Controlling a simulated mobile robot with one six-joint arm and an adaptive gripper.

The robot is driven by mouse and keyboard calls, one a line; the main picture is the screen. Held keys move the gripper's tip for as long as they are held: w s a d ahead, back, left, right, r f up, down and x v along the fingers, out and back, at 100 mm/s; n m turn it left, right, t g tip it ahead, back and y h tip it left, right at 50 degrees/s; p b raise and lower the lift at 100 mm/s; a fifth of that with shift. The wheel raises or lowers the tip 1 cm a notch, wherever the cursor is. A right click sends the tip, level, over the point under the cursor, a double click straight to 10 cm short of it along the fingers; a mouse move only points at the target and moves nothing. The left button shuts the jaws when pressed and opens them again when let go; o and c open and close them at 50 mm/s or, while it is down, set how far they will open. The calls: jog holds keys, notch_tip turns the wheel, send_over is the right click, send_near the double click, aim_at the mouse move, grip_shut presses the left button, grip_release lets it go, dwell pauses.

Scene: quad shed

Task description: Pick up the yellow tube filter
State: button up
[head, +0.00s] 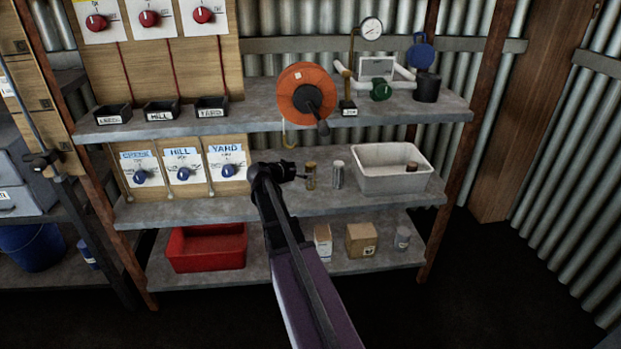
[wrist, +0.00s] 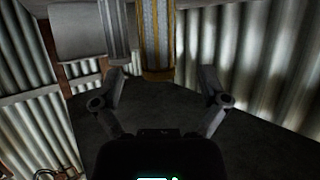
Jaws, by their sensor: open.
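The yellow tube filter (head: 310,176) stands upright on the middle shelf, just right of my gripper (head: 294,171) in the head view. In the wrist view the yellow tube filter (wrist: 156,40) shows yellow edges and a pale ribbed middle. It lies in line with the gap between the two spread fingers of my gripper (wrist: 158,76). My gripper is open and empty. I cannot tell whether the fingertips reach around the tube.
A white tub (head: 365,181) with a small brown item in it stands further right on the middle shelf. Panels with blue knobs (head: 183,170) are to the left. The upper shelf (head: 250,116) is overhead. Boxes (head: 361,240) and a red bin (head: 207,247) are below.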

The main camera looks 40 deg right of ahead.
aim_at(307, 170)
jog(key=shift+b+x, duration=0.6)
jog(key=shift+x, duration=1.6)
jog(key=shift+r, duration=0.15)
jog(key=c, duration=1.2)
